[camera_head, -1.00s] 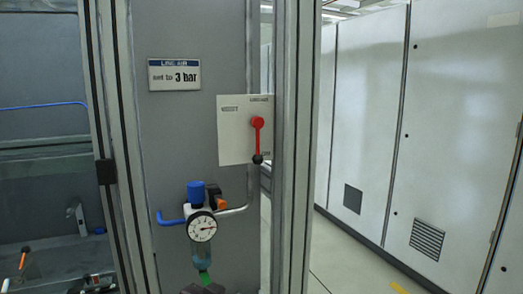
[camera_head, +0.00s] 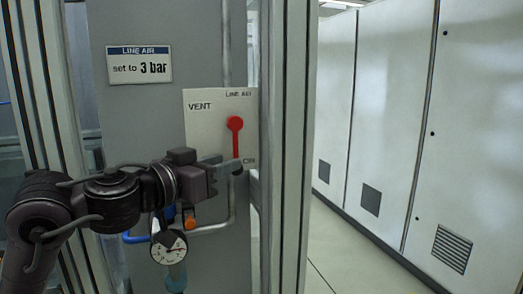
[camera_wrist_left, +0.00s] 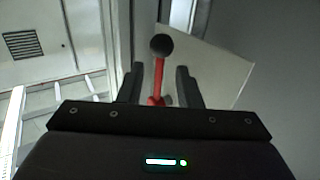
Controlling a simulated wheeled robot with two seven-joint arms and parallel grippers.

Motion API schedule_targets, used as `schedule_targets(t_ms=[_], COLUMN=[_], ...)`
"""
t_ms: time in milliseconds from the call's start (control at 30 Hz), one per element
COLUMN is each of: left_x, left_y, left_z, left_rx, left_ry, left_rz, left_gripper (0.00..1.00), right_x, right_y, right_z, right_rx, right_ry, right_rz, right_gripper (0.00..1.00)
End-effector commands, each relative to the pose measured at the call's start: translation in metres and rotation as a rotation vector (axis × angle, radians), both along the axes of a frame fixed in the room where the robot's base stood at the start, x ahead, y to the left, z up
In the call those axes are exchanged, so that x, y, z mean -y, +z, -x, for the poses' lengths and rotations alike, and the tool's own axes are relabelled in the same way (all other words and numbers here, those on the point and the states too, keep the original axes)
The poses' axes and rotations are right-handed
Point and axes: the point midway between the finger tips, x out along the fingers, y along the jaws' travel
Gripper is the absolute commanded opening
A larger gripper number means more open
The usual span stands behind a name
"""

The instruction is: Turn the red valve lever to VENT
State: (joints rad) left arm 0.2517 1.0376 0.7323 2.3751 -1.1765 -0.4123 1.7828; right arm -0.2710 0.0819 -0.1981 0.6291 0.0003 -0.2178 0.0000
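The red valve lever (camera_head: 235,142) hangs straight down from its round red hub on a pale plate (camera_head: 205,124). In the left wrist view the open fingers (camera_wrist_left: 160,88) stand on either side of the red lever (camera_wrist_left: 158,80), with gaps visible. The black knob (camera_wrist_left: 161,45) shows beyond the fingertips. My right gripper is out of view.
A LINE AIR sign (camera_head: 140,64) reads set to 3 bar. A metal post (camera_head: 292,140) stands right of the plate.

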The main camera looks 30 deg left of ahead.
Motion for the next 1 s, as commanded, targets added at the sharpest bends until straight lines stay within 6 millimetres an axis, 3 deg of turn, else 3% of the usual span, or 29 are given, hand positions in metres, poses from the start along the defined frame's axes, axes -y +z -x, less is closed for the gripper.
schedule_targets(t_ms=[133, 300, 400, 533, 767, 1000], left_x=[0.002, 0.004, 0.006, 0.008, 0.009, 0.009], left_y=[0.002, 0.003, 0.001, 0.002, 0.000, -0.001], left_z=[-0.012, -0.038, -0.052, -0.066, -0.076, -0.076], left_rx=[-0.002, -0.002, -0.004, -0.001, -0.001, 0.000], left_ry=[-0.002, -0.001, 0.001, -0.001, 0.000, 0.001], left_rz=[0.002, 0.002, 0.002, 0.003, 0.001, 0.001], left_gripper=[0.32, 0.32, 0.32, 0.32, 0.32, 0.32], right_x=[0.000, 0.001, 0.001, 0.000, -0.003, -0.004], right_y=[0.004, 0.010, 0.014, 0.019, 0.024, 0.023], right_z=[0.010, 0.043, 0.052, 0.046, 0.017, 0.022], right_rx=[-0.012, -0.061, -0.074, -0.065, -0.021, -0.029], right_ry=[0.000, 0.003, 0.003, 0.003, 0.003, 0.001], right_rz=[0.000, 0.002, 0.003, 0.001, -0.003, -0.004], right_gripper=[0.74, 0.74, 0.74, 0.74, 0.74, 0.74])
